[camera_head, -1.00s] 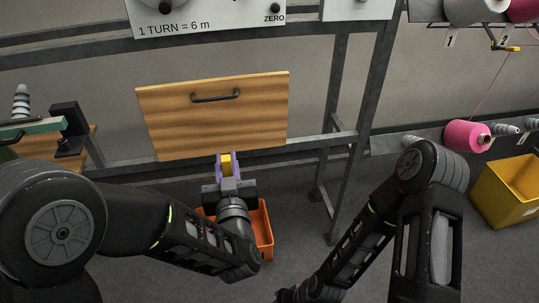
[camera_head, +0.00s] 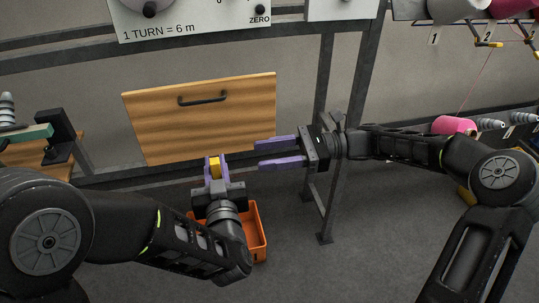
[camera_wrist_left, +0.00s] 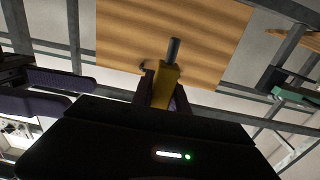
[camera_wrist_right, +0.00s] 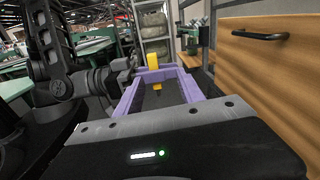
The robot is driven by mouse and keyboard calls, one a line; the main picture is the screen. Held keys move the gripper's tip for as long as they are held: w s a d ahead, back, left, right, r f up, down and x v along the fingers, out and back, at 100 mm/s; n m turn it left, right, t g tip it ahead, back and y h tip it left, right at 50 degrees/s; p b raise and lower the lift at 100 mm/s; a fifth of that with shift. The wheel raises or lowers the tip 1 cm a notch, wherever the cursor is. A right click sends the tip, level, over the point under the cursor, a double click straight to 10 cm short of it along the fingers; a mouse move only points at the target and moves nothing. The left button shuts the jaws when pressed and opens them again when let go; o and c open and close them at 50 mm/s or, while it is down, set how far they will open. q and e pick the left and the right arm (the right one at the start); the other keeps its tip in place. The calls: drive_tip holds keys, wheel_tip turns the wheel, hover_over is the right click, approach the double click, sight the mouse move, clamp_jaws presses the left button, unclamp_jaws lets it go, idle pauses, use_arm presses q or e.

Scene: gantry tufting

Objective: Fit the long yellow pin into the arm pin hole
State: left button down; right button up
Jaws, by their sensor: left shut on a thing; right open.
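My left gripper (camera_head: 215,160) is shut on the yellow pin (camera_head: 215,170), in front of the wooden drawer panel. In the left wrist view the yellow pin (camera_wrist_left: 164,88) appears as a yellow block with a dark grey rod beyond it. My right gripper (camera_head: 261,154) is open and empty, its purple fingers pointing left towards the left gripper, a gap short of it in the head view. In the right wrist view the yellow pin (camera_wrist_right: 153,62) shows above and below the left gripper's purple finger, between my right fingers. I cannot make out the arm pin hole.
The wooden panel with a dark handle (camera_head: 202,99) stands behind the grippers, in a grey metal frame (camera_head: 324,85). An orange bin (camera_head: 257,225) is on the floor below the left gripper. A pink yarn cone (camera_head: 453,125) is at the right. A green-topped item (camera_head: 27,134) is at far left.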

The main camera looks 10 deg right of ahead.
sight(215, 165)
drive_tip(key=shift+s+r+g, duration=0.3)
drive_tip(key=shift+s, duration=0.25)
drive_tip(key=shift+a, duration=0.1)
drive_tip(key=a, duration=1.2)
drive_tip(key=shift+c, duration=0.2)
clamp_jaws()
use_arm(q)
drive_tip(key=c, duration=1.2)
unclamp_jaws()
